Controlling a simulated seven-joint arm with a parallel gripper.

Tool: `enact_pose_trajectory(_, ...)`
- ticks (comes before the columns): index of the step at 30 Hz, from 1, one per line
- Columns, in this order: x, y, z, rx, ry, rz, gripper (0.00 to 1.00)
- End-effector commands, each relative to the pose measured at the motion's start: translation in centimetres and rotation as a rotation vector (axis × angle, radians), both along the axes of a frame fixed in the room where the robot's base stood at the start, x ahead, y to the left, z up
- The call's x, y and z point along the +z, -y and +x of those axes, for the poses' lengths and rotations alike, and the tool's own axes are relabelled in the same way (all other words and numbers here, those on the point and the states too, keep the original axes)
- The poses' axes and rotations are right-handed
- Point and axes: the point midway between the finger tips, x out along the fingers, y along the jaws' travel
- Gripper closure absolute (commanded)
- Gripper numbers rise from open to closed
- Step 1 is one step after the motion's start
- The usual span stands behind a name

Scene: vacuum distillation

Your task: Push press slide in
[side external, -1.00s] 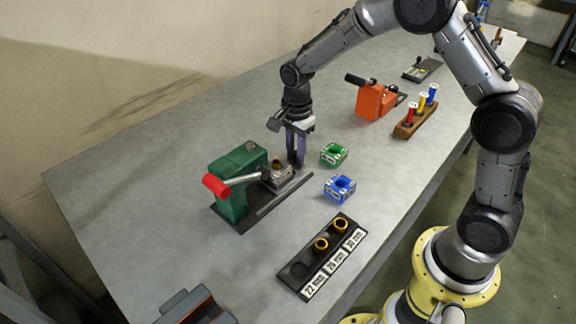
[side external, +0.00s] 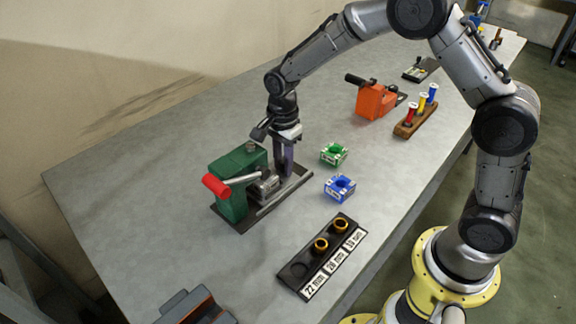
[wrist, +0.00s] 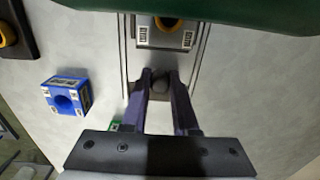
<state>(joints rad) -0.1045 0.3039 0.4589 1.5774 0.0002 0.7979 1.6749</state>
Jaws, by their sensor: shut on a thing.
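The green press (side external: 238,190) with a red-ended lever (side external: 215,185) stands on a dark base at the left of the table. Its grey slide (side external: 265,185) sits on the base rails close against the press body. In the wrist view the slide (wrist: 150,38) carries a block with a brass ring (wrist: 168,22), partly under the green body. My gripper (side external: 284,172) points down at the slide's outer end. In the wrist view its fingers are shut on the slide's dark knob (wrist: 160,77).
A blue block (side external: 340,187) and a green block (side external: 333,154) lie right of the press. A black holder (side external: 298,270) with brass rings is in front. An orange tool (side external: 375,100) and a wooden rack (side external: 408,130) stand farther back.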

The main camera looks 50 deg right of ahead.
Motion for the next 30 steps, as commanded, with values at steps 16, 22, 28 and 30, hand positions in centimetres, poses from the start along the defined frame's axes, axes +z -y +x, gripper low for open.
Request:
enact_pose_trajectory(16, -0.9, -2.4, -0.3, 0.0, -0.013, -0.002, 1.0)
enact_pose_trajectory(22, -0.9, -2.7, -0.3, -0.001, -0.013, -0.002, 1.0)
enact_pose_trajectory(28, -0.9, -2.7, -0.3, -0.001, -0.013, -0.002, 1.0)
enact_pose_trajectory(30, -0.9, -2.7, -0.3, -0.001, -0.013, -0.002, 1.0)
